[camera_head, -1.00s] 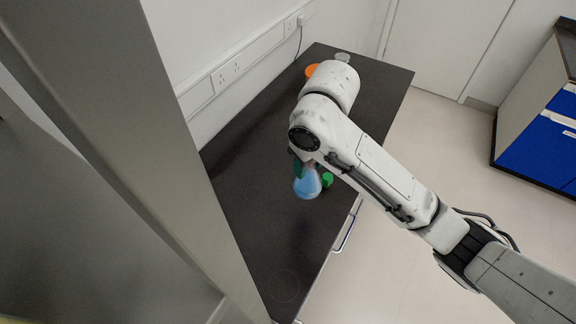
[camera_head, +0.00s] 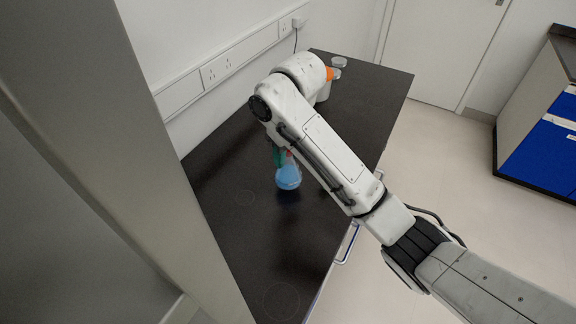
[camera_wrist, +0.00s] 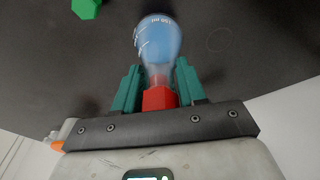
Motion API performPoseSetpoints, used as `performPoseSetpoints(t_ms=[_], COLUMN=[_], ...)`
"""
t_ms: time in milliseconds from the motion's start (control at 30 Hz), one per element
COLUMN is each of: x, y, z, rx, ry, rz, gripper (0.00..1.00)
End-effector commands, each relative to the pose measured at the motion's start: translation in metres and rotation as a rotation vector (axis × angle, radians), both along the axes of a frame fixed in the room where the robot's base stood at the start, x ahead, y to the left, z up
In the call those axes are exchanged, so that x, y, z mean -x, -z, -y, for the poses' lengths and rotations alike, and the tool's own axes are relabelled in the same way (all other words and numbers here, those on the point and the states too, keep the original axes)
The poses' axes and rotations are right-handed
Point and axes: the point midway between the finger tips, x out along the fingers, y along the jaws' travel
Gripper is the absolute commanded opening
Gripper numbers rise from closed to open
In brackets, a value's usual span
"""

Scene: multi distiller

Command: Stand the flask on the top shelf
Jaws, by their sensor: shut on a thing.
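The flask (camera_wrist: 157,42) is a clear conical vessel with blue liquid and a red stopper (camera_wrist: 158,98). My gripper (camera_wrist: 158,85) is shut on its neck, with one dark green finger on each side. In the head view the flask (camera_head: 288,178) hangs below my gripper (camera_head: 281,156), over the dark bench, roughly upright. A gap under its base cannot be judged surely. No top shelf surface can be made out in either view.
The dark bench (camera_head: 235,235) is mostly clear around the flask. A green-capped item (camera_wrist: 86,7) shows in the wrist view. An orange-topped container (camera_head: 329,74) and a clear dish (camera_head: 339,62) stand at the far end. A large grey upright panel (camera_head: 190,160) blocks the left.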

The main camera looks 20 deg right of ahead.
Motion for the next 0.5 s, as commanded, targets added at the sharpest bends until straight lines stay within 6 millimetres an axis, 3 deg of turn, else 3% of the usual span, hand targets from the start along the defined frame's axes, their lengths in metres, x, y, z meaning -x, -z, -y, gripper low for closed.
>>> performPoseSetpoints(t_ms=[67, 200, 500], x=[0.000, 0.001, 0.000], y=[0.017, 0.029, 0.031], z=[0.000, 0.001, 0.000], rx=[0.000, 0.001, 0.001], ry=[0.001, 0.001, 0.000], rz=[-0.001, -0.001, 0.001], gripper=[0.00, 0.00, 0.00])
